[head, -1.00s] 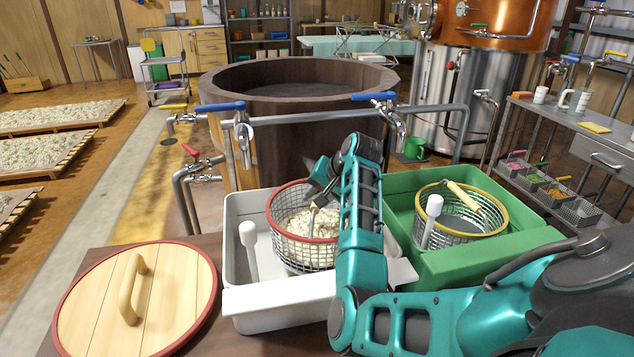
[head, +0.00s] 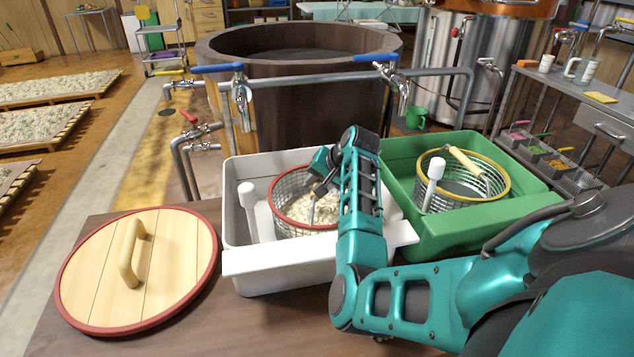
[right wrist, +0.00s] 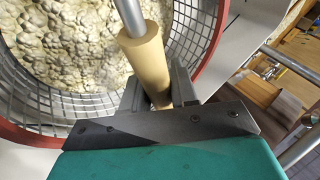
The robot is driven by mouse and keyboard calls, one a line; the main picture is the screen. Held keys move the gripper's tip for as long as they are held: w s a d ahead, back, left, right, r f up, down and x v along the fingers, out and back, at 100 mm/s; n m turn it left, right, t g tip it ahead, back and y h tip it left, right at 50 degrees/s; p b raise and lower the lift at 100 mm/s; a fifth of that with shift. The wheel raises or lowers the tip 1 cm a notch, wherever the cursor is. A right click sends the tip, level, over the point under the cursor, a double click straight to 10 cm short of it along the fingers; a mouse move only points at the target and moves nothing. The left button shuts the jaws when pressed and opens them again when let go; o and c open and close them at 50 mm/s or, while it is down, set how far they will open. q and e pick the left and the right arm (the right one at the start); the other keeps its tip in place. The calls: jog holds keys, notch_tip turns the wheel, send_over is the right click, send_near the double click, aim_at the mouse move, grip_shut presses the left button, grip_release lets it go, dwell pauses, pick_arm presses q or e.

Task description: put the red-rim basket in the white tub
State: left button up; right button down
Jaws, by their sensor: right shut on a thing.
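The red-rim basket (head: 290,219), a wire mesh basket holding pale lumpy stuff, is inside the white tub (head: 262,263), its rim around the height of the tub's walls. Whether its bottom touches the tub floor is hidden. My right gripper (head: 322,178) is above the basket. In the right wrist view, my right gripper (right wrist: 160,92) is shut on the tan grip (right wrist: 143,55) of the basket's handle, and the red rim (right wrist: 207,65) shows beside it. My left gripper is not in view.
A white paddle-like tool (head: 247,200) stands in the tub's left part. A green tub (head: 480,232) with a yellow-rim basket (head: 496,190) stands at right. A round wooden lid (head: 180,260) lies at left. Taps (head: 240,90) and a wooden vat (head: 300,75) are behind.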

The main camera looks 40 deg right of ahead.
jog(key=shift+w+d+r, duration=0.1)
jog(key=shift+r, duration=0.05)
jog(key=c, duration=1.2)
grip_release()
jog(key=shift+f, duration=0.2)
jog(key=o, duration=0.3)
jog(key=shift+r, duration=0.25)
pick_arm(q)
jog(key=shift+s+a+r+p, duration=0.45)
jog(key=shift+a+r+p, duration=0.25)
jog(key=shift+p, duration=0.9)
pick_arm(e)
jog(key=shift+v, duration=6)
